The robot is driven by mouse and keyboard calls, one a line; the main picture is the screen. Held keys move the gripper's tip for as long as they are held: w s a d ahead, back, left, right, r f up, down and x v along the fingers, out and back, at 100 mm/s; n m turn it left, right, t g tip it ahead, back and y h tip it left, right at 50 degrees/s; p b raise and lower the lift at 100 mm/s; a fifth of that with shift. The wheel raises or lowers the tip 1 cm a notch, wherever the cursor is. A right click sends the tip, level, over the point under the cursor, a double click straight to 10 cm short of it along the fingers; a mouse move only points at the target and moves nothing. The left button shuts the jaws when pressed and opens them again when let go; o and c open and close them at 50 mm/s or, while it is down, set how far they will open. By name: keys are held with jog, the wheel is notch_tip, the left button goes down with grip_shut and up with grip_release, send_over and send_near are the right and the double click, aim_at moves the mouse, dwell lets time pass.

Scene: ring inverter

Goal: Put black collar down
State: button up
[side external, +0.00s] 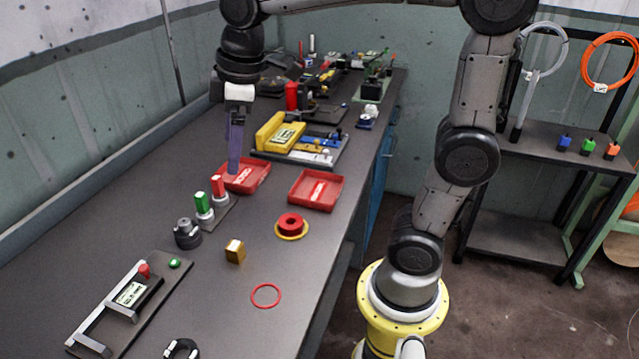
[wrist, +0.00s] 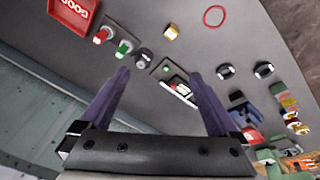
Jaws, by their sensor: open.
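My gripper (side external: 234,170) is high at the left of the bench in the side view, its purple fingers pointing down in front of a red tray. In the wrist view my gripper (wrist: 158,75) has its two fingers wide apart with nothing between them. A dark, stepped round piece (side external: 187,233) stands on the bench by the red and green posts; it also shows in the wrist view (wrist: 143,59). A black ring-like collar (side external: 181,349) lies at the near edge of the side view. The wrist view shows two black rings, one here (wrist: 226,71) and another beside it (wrist: 264,70).
Two red trays, left (side external: 258,182) and right (side external: 328,203), lie mid-bench. Near them are a red post (side external: 217,186), a green post (side external: 203,204), a red-and-yellow ring stack (side external: 291,227), a brass block (side external: 235,251), a thin red ring (side external: 266,295) and a fixture (side external: 120,310).

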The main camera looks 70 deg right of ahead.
jog(key=s+f+m+t, duration=0.1)
jog(key=s+f+m, duration=0.1)
jog(key=s, duration=0.5)
jog(key=s+f+m+t, duration=0.1)
jog(key=s+f+m, duration=0.2)
jog(key=s, duration=0.5)
jog(key=shift+s+f+m+t, duration=0.25)
jog(key=shift+m+t, duration=0.15)
jog(key=shift+m, duration=0.5)
jog(key=shift+d, duration=0.1)
